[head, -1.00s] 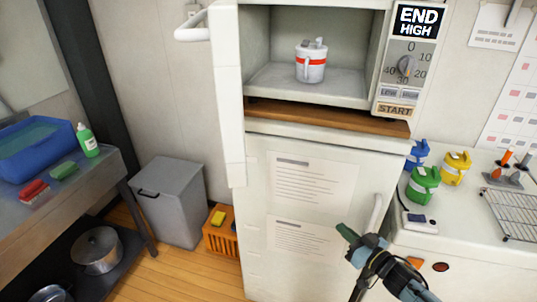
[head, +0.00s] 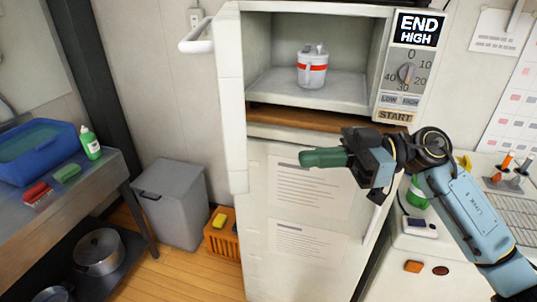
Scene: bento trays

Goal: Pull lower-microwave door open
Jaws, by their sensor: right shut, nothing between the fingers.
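The microwave (head: 262,72) stands on a wooden shelf above a white lower cabinet. Its door (head: 230,110) stands open, swung out at the left and seen nearly edge-on, with the white bar handle (head: 197,46) on its far left side. A white lidded mug with a red band (head: 312,68) stands upright inside the cavity. My right gripper (head: 303,158) has green fingers that are shut and empty. It points left in front of the cabinet, below the microwave opening, apart from the door and handle. My left gripper is out of view.
The cabinet door (head: 300,255) below is closed, with papers on it. A counter with a green jar (head: 417,194) and a wire rack (head: 513,215) is at right. A grey bin (head: 177,200), an orange crate (head: 222,240) and a sink table with a blue basin (head: 38,148) are at left.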

